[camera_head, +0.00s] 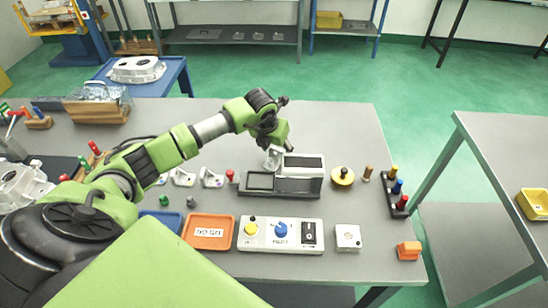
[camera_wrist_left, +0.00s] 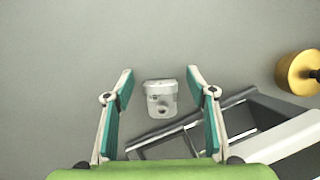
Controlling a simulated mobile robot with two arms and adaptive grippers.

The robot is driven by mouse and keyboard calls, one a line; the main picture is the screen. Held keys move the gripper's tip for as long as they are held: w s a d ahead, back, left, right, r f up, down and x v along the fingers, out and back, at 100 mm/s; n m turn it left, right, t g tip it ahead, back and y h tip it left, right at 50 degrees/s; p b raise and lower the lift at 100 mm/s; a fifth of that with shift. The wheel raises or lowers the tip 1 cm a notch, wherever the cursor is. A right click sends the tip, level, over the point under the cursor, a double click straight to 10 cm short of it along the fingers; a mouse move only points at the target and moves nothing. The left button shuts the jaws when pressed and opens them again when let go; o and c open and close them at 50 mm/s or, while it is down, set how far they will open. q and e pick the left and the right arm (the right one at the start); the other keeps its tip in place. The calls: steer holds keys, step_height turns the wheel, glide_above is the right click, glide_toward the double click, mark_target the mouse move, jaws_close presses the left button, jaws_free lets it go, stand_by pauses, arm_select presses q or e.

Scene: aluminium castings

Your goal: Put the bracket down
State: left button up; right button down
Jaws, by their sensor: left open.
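A pale metal bracket (camera_head: 272,158) is at the back left of the grey and black fixture (camera_head: 298,185). In the left wrist view the bracket (camera_wrist_left: 161,100) shows between the two fingers, with clear gaps on both sides. My left gripper (camera_head: 279,146) reaches down over it from above. It is open and also shows in the left wrist view (camera_wrist_left: 160,80), its teal finger pads apart. I cannot tell whether the bracket fully rests on the table. My right gripper is not in view.
Several similar white castings (camera_head: 211,178) stand left of the fixture. An orange tray (camera_head: 190,232) and a control box (camera_head: 265,244) are in front. The table's back right (camera_head: 345,125) is clear.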

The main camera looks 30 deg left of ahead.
arm_select(q)
steer(key=c, duration=1.3)
steer(key=shift+r, duration=0.1)
